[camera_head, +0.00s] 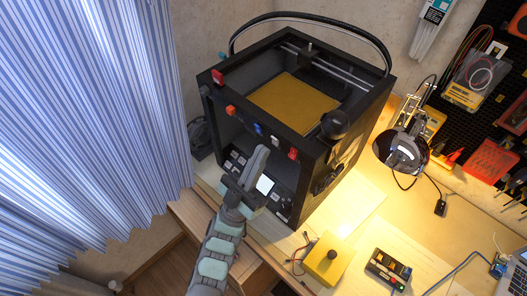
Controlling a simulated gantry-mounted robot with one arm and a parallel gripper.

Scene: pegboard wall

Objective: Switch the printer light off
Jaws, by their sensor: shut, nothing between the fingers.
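The printer (340,150) is a black box-framed 3D printer on the wooden bench, with a tan plate inside its open top. Several small coloured parts, red, blue and white, sit along its front top edge. Low on its front is a panel with a lit white screen (265,185) and small dark controls. My gripper (262,152) is shut and empty, in front of the printer's front opening. My gripper and wrist cover part of the panel. I cannot tell which control is the light switch, whether the light is on, or whether my gripper touches the printer.
A blue striped curtain (95,120) hangs at the left. A lit desk lamp (400,150) stands right of the printer. A yellow box (327,260) and a small black device (388,268) lie on the bench front. A pegboard (490,75) with tools is at the right.

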